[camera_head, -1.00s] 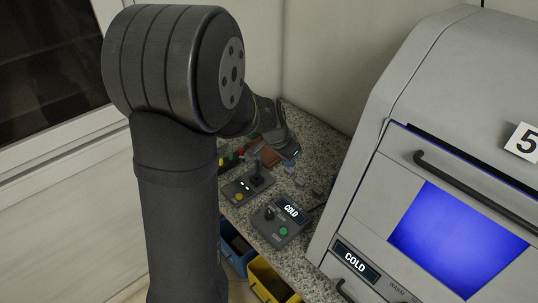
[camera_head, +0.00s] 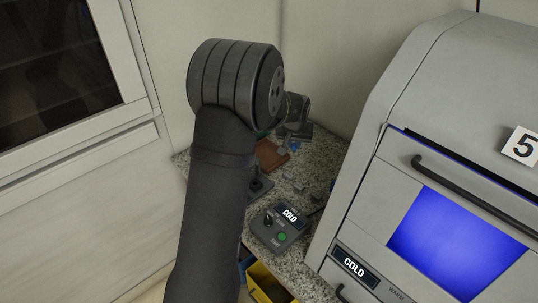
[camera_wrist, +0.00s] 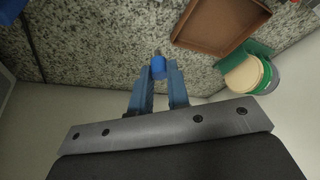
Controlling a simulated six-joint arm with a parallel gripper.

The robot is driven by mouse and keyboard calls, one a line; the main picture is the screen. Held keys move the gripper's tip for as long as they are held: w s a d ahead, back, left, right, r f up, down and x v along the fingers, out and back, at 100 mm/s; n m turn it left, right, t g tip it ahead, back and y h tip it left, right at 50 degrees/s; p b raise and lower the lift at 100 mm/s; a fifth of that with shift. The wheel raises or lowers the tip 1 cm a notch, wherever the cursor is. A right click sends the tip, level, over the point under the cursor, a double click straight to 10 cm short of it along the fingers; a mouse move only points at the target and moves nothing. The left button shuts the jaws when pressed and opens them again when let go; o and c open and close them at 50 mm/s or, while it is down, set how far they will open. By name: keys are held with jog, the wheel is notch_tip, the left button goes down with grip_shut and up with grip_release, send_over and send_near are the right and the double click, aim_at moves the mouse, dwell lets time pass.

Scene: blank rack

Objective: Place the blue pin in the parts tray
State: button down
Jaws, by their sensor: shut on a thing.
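The blue pin (camera_wrist: 158,67) is held between the fingertips of my gripper (camera_wrist: 160,72) in the wrist view. In the head view the tray (camera_head: 267,157) is on the granite counter, partly hidden behind my arm. My gripper (camera_head: 294,147) is just to the right of the tray there. The tray's visible floor looks bare.
A round green-rimmed container (camera_wrist: 247,76) stands close to the tray. A control box (camera_head: 281,228) marked COLD sits on the counter's front part. A grey machine (camera_head: 400,150) with a blue window bounds the right; a yellow bin (camera_head: 262,284) is below the counter edge.

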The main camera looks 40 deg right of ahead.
jog(key=w+f, duration=0.2)
jog(key=w, duration=0.1)
jog(key=w+f, duration=0.2)
jog(key=w, duration=0.1)
jog(key=w+a+f, duration=0.1)
jog(key=w, duration=0.2)
jog(key=shift+w+a+f, duration=0.1)
jog(key=shift+w+f, duration=0.1)
jog(key=shift+f, duration=0.2)
jog(key=shift+w+f, duration=0.1)
jog(key=shift+f, duration=1.9)
jog(key=shift+f, duration=0.2)
jog(key=c, duration=1.4)
grip_release()
jog(key=shift+o, duration=0.2)
jog(key=v, duration=1.2)
jog(key=shift+r, duration=0.2)
jog(key=shift+f, duration=0.1)
